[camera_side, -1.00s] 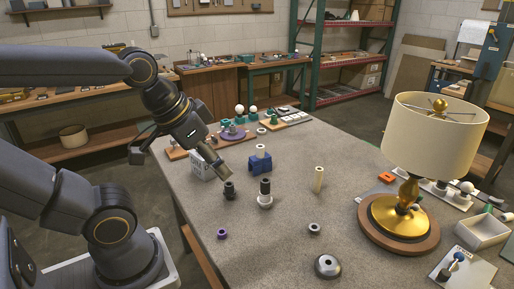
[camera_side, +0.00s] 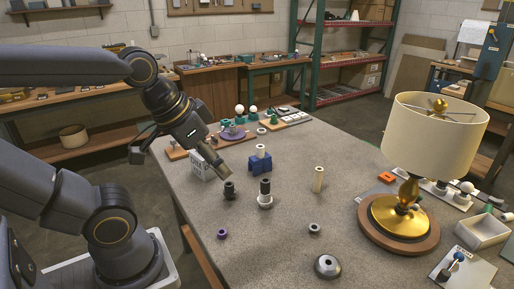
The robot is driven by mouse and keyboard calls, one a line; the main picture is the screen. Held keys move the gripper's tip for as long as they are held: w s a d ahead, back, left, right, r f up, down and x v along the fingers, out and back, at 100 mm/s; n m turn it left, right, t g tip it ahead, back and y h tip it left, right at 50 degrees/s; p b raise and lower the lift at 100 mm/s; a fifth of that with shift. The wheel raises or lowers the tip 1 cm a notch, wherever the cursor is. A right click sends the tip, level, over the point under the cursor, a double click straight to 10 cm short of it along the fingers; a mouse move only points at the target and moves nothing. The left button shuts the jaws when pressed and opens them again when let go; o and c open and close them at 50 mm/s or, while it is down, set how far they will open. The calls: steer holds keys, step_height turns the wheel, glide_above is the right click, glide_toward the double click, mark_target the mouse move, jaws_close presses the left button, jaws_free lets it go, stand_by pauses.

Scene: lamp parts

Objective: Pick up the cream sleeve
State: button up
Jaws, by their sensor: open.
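The cream sleeve (camera_side: 318,179) is a slim, pale yellow tube standing upright on the grey table, right of the middle. My gripper (camera_side: 180,165) is above the table's left edge, well left of the sleeve and apart from it. Its fingers are spread open, with nothing seen between them. A whiter short tube (camera_side: 261,151) stands at a blue block (camera_side: 260,163) between my gripper and the sleeve.
A dark cylinder (camera_side: 229,190) and a black-and-white stacked part (camera_side: 265,194) stand left of the sleeve. A lamp (camera_side: 400,215) with a cream shade stands to the right.

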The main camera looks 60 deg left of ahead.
steer(key=w+d+r+m+t, duration=0.2)
steer(key=w+r+m, duration=0.5)
steer(key=w, duration=0.5)
steer(key=w+a+f, duration=0.1)
steer(key=w+a, duration=0.1)
steer(key=w, duration=1.1)
steer(key=w+a+f+h, duration=0.2)
steer(key=w+a+f, duration=0.6)
steer(key=w+f, duration=0.1)
steer(key=a+f+n+g, duration=0.2)
steer(key=a+f, duration=0.4)
steer(key=f, duration=0.3)
glide_toward(319, 172)
step_height(319, 172, down, 4)
steer(key=w+a, duration=0.1)
steer(key=w, duration=0.2)
steer(key=shift+t, duration=0.3)
steer(key=shift+s+d+x, duration=0.1)
steer(key=shift+d+x, duration=0.1)
steer(key=shift+x, duration=1.4)
steer(key=shift+s+d+x, duration=0.15)
steer(key=shift+x, duration=1.4)
steer(key=shift+f, duration=0.1)
